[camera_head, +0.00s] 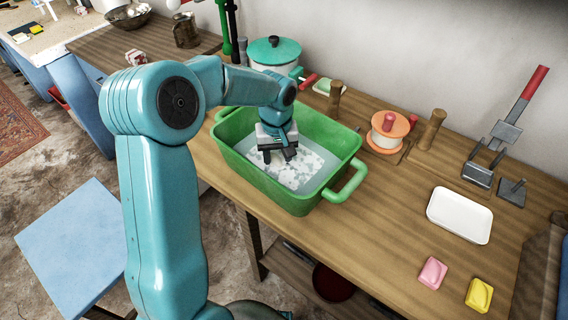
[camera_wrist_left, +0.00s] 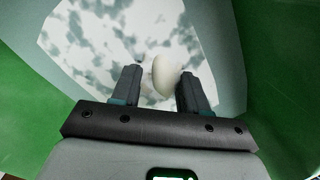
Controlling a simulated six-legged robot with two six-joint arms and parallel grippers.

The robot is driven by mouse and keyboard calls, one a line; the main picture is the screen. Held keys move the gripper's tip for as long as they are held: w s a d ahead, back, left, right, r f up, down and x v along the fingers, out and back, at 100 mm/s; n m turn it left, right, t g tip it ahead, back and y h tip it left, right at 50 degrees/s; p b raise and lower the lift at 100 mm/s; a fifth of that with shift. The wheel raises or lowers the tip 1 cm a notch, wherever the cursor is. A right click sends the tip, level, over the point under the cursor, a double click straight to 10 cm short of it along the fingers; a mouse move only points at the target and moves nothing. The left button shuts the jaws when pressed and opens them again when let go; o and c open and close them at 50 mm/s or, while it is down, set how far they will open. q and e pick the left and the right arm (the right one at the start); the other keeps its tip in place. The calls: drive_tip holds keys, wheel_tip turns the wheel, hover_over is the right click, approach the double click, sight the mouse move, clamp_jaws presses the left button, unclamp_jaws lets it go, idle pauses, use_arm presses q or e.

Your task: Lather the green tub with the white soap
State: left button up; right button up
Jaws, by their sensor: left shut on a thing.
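The green tub (camera_head: 305,203) stands on the wooden counter and holds pale grey-blue water with patchy white foam (camera_head: 298,176). Its green walls (camera_wrist_left: 280,55) fill both sides of the left wrist view. My left gripper (camera_head: 277,156) reaches down inside the tub, low over the foam. In the left wrist view, the gripper (camera_wrist_left: 158,88) is shut on the white soap (camera_wrist_left: 166,74), a smooth rounded bar between its fingers. The soap is hidden in the head view. I cannot tell whether it touches the water. My right gripper is not in view.
A white tray (camera_head: 459,216), a pink soap (camera_head: 432,273) and a yellow soap (camera_head: 479,294) lie at the right. An orange-lidded pot (camera_head: 387,131) and wooden posts stand close behind the tub, with a teal-lidded pot (camera_head: 273,51) at its back.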

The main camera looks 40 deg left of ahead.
sight(293, 178)
use_arm(q)
drive_tip(key=shift+a, duration=0.4)
drive_tip(key=d+b, duration=0.1)
drive_tip(key=d, duration=0.5)
drive_tip(key=shift+w, duration=0.1)
wheel_tip(293, 178, up, 13)
drive_tip(key=p, duration=0.9)
drive_tip(key=shift+f, duration=0.2)
idle(1.1)
